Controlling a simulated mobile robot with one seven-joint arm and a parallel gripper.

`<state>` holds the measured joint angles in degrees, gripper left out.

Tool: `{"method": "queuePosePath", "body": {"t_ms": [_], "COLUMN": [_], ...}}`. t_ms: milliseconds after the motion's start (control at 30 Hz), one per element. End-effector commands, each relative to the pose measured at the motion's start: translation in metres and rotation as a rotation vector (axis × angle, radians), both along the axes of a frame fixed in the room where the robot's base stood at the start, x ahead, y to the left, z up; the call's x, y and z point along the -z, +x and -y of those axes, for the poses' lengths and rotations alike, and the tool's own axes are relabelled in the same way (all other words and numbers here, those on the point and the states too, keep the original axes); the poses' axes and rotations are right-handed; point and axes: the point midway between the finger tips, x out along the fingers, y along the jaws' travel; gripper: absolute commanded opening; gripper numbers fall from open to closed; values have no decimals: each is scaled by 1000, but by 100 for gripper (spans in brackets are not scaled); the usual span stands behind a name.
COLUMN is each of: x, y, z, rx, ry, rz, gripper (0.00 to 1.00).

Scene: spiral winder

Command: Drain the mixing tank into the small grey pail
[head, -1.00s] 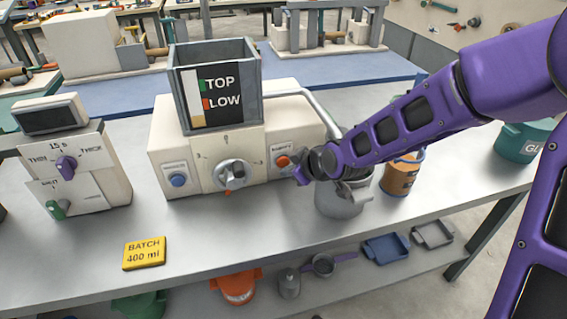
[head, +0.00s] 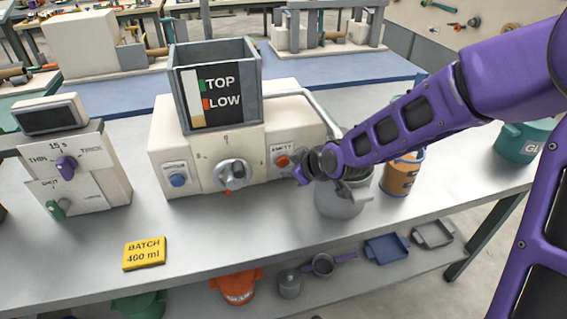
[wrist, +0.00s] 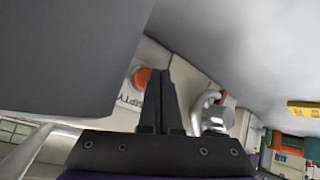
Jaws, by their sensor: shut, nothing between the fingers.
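The mixing tank (head: 215,85) is a grey open-topped box on a cream machine (head: 205,160); its front gauge is marked TOP and LOW. An orange EMPTY button (head: 282,161) sits on the machine's right front and shows in the wrist view (wrist: 143,77). The small grey pail (head: 340,203) stands upright on the bench below the bent pipe (head: 322,112), partly hidden by my arm. A large grey surface fills the wrist view's upper left, probably the pail. My gripper (wrist: 165,75) is shut and empty, its tips close to the button; contact cannot be told.
A central dial (head: 234,174) and blue button (head: 177,180) are on the machine. A brown pail (head: 401,175) stands right of the grey pail. The front bench centre is clear.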

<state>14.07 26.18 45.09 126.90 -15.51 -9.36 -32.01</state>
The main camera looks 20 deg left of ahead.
Motion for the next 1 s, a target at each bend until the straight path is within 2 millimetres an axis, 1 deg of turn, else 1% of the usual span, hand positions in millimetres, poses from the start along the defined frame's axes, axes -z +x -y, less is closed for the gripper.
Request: {"method": "queuePosePath", "body": {"t_ms": [333, 1000], "x": [0, 0], "y": [7, 10], "z": [-4, -7], "rx": [0, 0], "ry": [-1, 0], "rz": [-1, 0], "gripper": [0, 0]}}
